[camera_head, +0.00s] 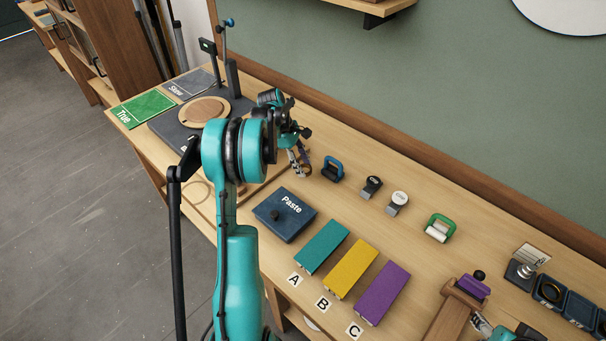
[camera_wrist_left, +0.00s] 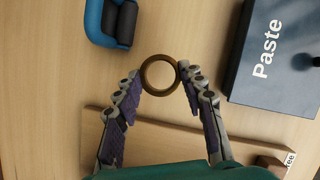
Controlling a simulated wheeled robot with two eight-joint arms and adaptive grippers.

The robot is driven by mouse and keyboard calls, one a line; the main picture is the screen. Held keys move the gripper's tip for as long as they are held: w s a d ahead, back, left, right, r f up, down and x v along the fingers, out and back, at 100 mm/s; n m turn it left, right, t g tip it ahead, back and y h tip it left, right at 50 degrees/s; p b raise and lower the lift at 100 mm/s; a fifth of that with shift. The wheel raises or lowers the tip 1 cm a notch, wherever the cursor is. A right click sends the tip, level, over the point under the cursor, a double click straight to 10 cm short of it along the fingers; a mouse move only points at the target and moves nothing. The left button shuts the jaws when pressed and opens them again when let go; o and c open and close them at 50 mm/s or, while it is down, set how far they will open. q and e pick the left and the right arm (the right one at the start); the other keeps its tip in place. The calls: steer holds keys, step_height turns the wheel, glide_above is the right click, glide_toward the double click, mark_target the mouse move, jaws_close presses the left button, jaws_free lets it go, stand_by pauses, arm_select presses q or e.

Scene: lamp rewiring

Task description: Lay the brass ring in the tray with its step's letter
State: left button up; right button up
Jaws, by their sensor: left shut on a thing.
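The brass ring (camera_wrist_left: 160,91) is held between the fingertips of my left gripper (camera_wrist_left: 159,76) in the left wrist view, above the wooden bench. My left gripper also shows in the head view (camera_head: 299,162), beyond the dark blue Paste box; the ring cannot be made out there. Teal (camera_head: 321,247), yellow (camera_head: 351,269) and purple (camera_head: 383,293) rectangular pieces lie in a row behind letters A (camera_head: 294,280), B (camera_head: 323,305) and C (camera_head: 355,330). My right gripper (camera_head: 482,325) shows partly at the lower right edge; its opening is unclear.
The Paste box (camera_head: 285,215) stands between my left gripper and the lettered row. A wooden stand (camera_head: 452,312) and dark blue boxes (camera_head: 550,290) are at right. A green True mat (camera_head: 141,108) lies far left.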

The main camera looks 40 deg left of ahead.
mark_target(306, 180)
arm_select(q)
step_height(306, 180, down, 4)
steer(key=shift+r+b, duration=0.2)
steer(key=shift+b, duration=0.45)
steer(key=shift+f, duration=0.2)
steer(key=shift+f, duration=0.15)
steer(key=o, duration=1)
steer(key=shift+o, duration=0.2)
